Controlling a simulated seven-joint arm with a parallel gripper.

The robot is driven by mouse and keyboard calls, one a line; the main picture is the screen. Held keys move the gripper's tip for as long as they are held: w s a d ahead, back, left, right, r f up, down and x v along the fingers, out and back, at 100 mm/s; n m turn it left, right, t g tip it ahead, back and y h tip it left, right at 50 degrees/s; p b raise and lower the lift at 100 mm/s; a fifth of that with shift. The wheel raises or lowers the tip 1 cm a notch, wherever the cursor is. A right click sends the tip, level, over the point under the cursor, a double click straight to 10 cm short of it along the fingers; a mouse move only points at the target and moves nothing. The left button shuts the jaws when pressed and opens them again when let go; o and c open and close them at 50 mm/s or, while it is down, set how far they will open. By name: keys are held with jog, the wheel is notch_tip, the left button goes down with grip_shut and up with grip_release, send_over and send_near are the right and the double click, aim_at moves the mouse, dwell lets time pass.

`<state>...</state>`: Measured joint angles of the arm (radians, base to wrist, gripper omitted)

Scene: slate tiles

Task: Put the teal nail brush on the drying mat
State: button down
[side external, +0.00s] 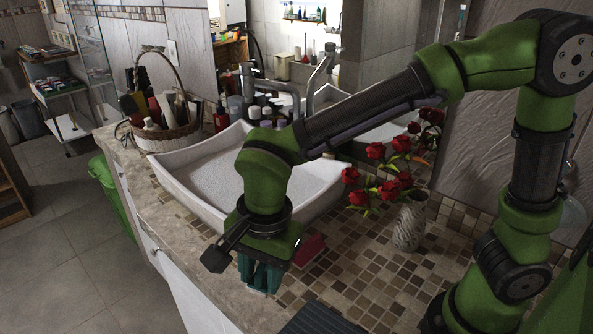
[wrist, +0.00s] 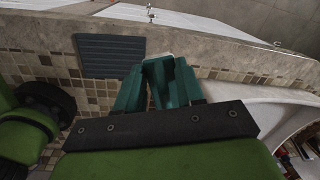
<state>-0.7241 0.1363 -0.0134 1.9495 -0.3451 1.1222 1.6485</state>
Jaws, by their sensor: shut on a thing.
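My gripper (side external: 260,278) has teal fingers and points down over the tiled counter in front of the basin. It is shut on the teal nail brush (wrist: 159,82), which sits between the fingers in the wrist view with a pale end showing. In the side view the fingers mostly hide the brush, and a pale bit shows just under them. I cannot tell whether the brush touches the counter. The drying mat (side external: 318,320) is dark grey and ribbed, at the bottom edge of the side view, right of my gripper. In the wrist view the mat (wrist: 110,56) lies left of the brush, bare and apart from it.
A white basin (side external: 190,172) stands behind my gripper. A red object (side external: 309,249) lies close to the gripper's right. A patterned vase (side external: 410,222) with red flowers stands farther right. A wicker basket (side external: 168,138) sits at the back left. Tiles between gripper and mat look clear.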

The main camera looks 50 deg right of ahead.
jog(key=s+d+f+m, duration=0.35)
jog(key=s+f, duration=0.25)
jog(key=s, duration=0.3)
jog(key=shift+w+d+f, duration=0.1)
jog(key=shift+w+f, duration=0.05)
jog(key=shift+f, duration=1.75)
jog(key=shift+w+d+f, duration=0.1)
jog(key=shift+f, duration=1.75)
jog(key=shift+f, duration=0.1)
jog(key=c, duration=0.7)
grip_release()
